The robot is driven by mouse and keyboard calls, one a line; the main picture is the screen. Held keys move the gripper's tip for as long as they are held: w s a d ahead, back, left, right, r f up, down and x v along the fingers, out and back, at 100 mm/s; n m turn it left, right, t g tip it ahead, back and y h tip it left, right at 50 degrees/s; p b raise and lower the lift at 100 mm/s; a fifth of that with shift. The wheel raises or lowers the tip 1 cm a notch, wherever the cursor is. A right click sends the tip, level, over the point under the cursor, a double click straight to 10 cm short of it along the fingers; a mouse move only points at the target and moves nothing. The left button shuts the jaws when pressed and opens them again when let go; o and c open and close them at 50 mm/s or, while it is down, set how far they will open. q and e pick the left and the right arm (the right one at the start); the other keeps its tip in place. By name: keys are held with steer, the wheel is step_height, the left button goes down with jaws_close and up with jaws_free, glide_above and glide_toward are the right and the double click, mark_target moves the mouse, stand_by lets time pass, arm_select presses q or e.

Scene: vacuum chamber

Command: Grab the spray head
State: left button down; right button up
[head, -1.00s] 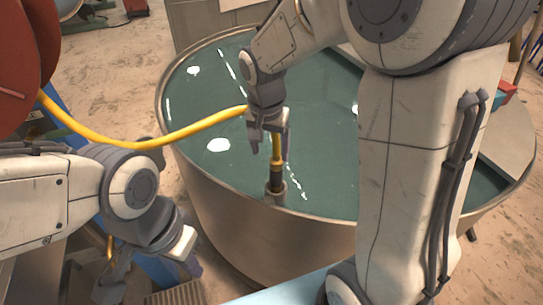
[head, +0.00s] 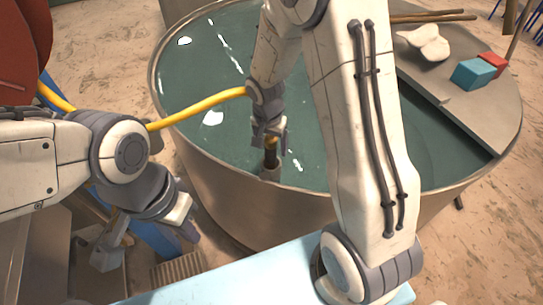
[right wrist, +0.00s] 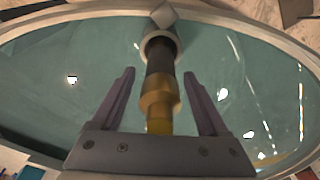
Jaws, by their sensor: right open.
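The spray head (right wrist: 160,75) is a dark cylinder with a brass collar on a yellow hose (head: 200,105). Its tip sits in a grey ring holder (head: 270,173) at the near rim of the round vat (head: 215,180). My right gripper (right wrist: 162,85) is open, with one finger on each side of the spray head; in the right wrist view gaps show between fingers and spray head. In the head view the right gripper (head: 269,135) partly hides it. My left gripper (head: 148,240) hangs at the lower left, away from the vat, its fingers apart and empty.
The vat holds greenish liquid. A grey shelf (head: 450,115) across its right side carries a blue block (head: 473,74), a red block (head: 493,63) and a white lumpy object (head: 424,42). A dark red reel (head: 20,50) stands at the left.

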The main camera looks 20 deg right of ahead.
jaws_close()
stand_by(1.4)
